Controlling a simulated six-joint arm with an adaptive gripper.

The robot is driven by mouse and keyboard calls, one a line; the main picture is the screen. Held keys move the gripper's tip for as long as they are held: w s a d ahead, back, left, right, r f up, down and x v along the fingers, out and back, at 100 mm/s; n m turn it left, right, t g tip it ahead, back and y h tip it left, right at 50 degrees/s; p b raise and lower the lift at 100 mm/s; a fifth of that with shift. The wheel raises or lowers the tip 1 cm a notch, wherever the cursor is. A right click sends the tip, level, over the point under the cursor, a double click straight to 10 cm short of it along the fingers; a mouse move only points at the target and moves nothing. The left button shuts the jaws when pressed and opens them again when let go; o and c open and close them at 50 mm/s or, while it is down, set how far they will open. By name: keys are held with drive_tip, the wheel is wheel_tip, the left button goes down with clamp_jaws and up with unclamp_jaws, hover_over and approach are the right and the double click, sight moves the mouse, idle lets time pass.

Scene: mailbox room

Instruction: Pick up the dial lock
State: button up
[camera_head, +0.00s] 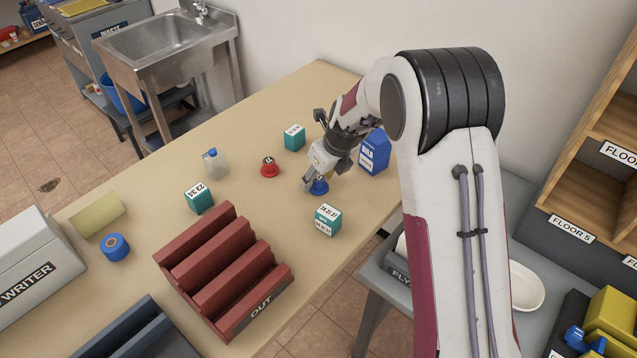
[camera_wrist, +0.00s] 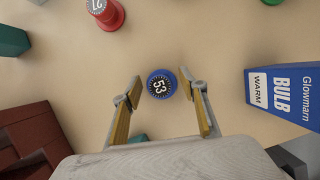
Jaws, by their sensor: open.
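A blue dial lock (camera_wrist: 161,84) with a dark numbered face reading 53 stands on the table. In the head view this blue lock (camera_head: 320,188) is partly hidden by my gripper (camera_head: 313,180). In the wrist view the open fingers of my gripper (camera_wrist: 160,88) appear on either side of the lock, with gaps on both sides. I cannot tell how far down the fingers reach. A similar red dial piece (camera_head: 270,167) stands to the left; it also shows in the wrist view (camera_wrist: 104,12).
A blue bulb box (camera_head: 375,152) stands close to the right of my gripper. Teal boxes stand around: one behind (camera_head: 294,138), one in front (camera_head: 328,219), one left (camera_head: 198,199). A red OUT rack (camera_head: 222,270) fills the front. Bare table lies between the red piece and the rack.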

sight(318, 177)
idle(0.4)
clamp_jaws()
drive_tip(key=shift+r, duration=0.2)
drive_tip(key=shift+r, duration=4.85)
